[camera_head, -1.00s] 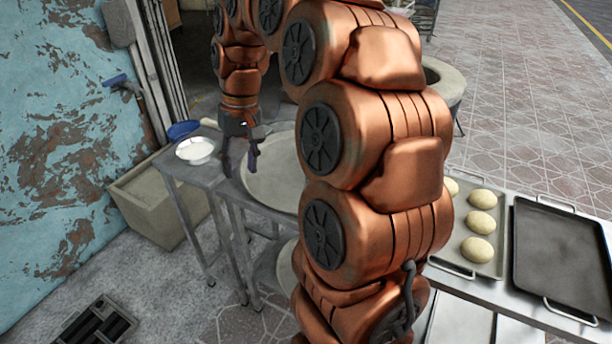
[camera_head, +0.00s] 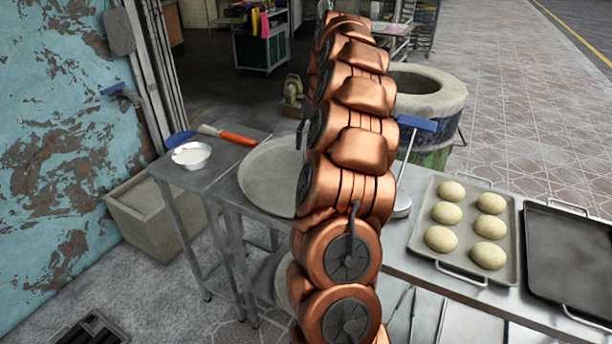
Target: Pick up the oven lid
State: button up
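The barrel oven (camera_head: 436,96) stands behind the table, to the right of my arm. It has a thick grey rim and a dark open mouth, with no lid seen on it. A large round grey disc or pan (camera_head: 262,180) lies on the table, partly hidden by my arm; I cannot tell whether it is the lid. My copper arm rises through the middle of the view and reaches away toward the back. My gripper is not seen; the far end of the arm is hidden behind its own links.
On the table are a small bowl (camera_head: 191,155), an orange-handled brush (camera_head: 236,138), a blue-handled tool (camera_head: 410,150), a tray (camera_head: 510,268) with several dough balls and a dark empty tray (camera_head: 570,262). A stone trough (camera_head: 140,215) stands by the left wall. Paved floor at right is open.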

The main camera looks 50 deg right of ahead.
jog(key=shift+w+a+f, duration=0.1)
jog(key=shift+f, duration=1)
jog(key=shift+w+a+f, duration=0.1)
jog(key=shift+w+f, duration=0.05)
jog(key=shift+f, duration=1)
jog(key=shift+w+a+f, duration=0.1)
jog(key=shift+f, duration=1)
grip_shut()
